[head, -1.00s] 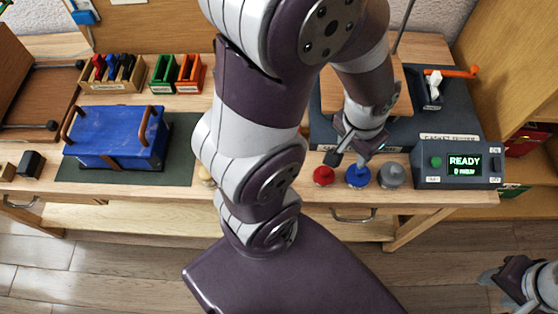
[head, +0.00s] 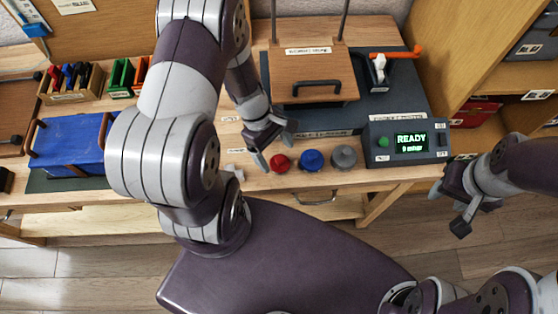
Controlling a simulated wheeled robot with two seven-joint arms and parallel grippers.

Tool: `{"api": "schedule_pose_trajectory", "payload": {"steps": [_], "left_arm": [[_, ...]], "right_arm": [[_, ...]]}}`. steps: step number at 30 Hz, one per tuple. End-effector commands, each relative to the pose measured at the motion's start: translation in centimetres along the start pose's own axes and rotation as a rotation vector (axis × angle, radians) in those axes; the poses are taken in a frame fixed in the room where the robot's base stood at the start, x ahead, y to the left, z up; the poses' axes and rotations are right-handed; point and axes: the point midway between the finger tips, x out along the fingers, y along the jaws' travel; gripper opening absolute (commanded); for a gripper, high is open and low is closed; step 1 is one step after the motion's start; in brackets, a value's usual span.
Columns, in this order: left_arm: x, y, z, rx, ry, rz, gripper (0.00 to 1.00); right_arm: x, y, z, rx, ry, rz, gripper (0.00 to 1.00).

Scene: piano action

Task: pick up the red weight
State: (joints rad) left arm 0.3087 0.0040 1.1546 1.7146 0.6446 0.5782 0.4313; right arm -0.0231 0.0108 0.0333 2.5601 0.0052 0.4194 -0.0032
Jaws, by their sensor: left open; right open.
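The red weight (head: 280,163) stands at the left end of a row of three weights near the bench's front edge. The blue weight (head: 312,160) is to its right, then the grey weight (head: 344,157). My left gripper (head: 276,150) is open, just behind and to the left of the red weight. One fingertip is close to its left side; I cannot tell whether they touch. My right gripper (head: 449,213) is open and empty, in front of the bench at the right, away from the weights.
A control box (head: 407,141) reading READY stands right of the weights. Behind them is a press with a wooden plate (head: 315,72) and an orange-handled lever (head: 397,54). A blue case (head: 70,143) and small racks (head: 71,83) are at the left. The cabinet (head: 480,60) bounds the right.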

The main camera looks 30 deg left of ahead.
Motion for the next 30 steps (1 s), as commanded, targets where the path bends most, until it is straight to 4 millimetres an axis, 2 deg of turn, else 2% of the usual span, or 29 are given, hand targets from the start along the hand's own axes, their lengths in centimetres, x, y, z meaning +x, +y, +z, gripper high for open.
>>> {"api": "schedule_pose_trajectory", "payload": {"steps": [4, 12, 14, 19, 26, 30], "left_arm": [[2.5, 0.0, 0.3, 0.002, 0.000, -0.001, 0.85], [3.1, 0.1, 0.3, 0.002, 0.002, 0.001, 0.85], [3.0, 0.1, 0.3, 0.002, 0.002, 0.001, 0.69], [3.0, 0.1, 0.3, 0.002, 0.002, 0.001, 0.14], [3.0, 0.1, 0.3, 0.003, 0.002, 0.001, 0.13], [2.3, 0.2, 0.5, 0.003, 0.002, 0.000, 0.13]], "right_arm": [[0.2, 0.0, 0.0, 0.000, 0.000, 0.000, 0.46], [0.2, 0.0, 0.0, 0.000, 0.000, 0.000, 0.46], [0.2, 0.0, 0.0, 0.000, 0.000, 0.000, 0.46], [0.2, 0.0, 0.0, 0.000, 0.000, 0.000, 0.46], [0.1, 0.0, 0.0, 0.000, 0.000, 0.000, 0.46], [-0.6, 0.0, -0.1, 0.000, 0.000, 0.000, 0.46]]}}
